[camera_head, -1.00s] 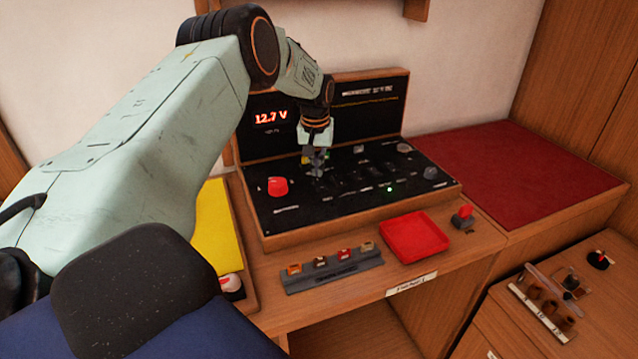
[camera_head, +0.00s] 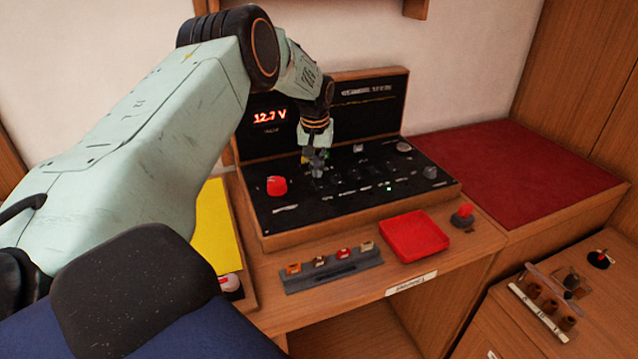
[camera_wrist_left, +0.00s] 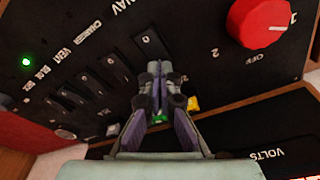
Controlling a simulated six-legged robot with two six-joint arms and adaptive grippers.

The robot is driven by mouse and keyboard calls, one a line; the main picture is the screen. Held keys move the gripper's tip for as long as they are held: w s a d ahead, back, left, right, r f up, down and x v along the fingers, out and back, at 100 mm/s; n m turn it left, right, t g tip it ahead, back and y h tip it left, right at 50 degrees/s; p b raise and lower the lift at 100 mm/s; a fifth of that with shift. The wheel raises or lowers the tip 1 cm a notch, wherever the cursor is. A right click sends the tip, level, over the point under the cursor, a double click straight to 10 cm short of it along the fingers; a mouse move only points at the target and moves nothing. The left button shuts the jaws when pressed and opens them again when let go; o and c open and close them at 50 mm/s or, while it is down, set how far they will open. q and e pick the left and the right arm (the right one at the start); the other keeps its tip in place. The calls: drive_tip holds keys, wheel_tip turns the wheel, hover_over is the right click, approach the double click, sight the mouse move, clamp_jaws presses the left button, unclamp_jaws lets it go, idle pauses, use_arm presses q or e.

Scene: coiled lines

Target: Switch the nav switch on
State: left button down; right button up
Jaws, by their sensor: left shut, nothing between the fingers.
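The black switch panel (camera_head: 300,208) slopes up in a wooden frame on the desk. In the left wrist view the NAV label (camera_wrist_left: 125,8) is partly cut off at the top. The dark rocker switch (camera_wrist_left: 150,44) below it, apparently the nav switch, lies just beyond my fingertips. My left gripper (camera_head: 317,165) is over the left part of the panel. In the left wrist view its fingers (camera_wrist_left: 160,76) are shut and empty, close to that switch's lower end. I cannot tell whether they touch it or which way it is set. My right gripper is not in view.
More rocker switches (camera_wrist_left: 104,91) run in a row beside it. A red knob (camera_head: 277,186) sits on the panel's left, and a small light (camera_head: 389,188) on its right. A red tray (camera_head: 414,236) and a holder with small blocks (camera_head: 332,271) stand in front.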

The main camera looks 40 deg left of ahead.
sight(317, 180)
use_arm(q)
drive_tip(key=shift+f, duration=0.1)
drive_tip(key=shift+f, duration=0.25)
drive_tip(key=shift+f+b, duration=0.1)
drive_tip(key=shift+b, duration=0.2)
drive_tip(key=shift+f, duration=0.3)
idle(0.3)
drive_tip(key=shift+r+p, duration=3.15)
drive_tip(key=shift+r, duration=0.5)
drive_tip(key=shift+f, duration=0.15)
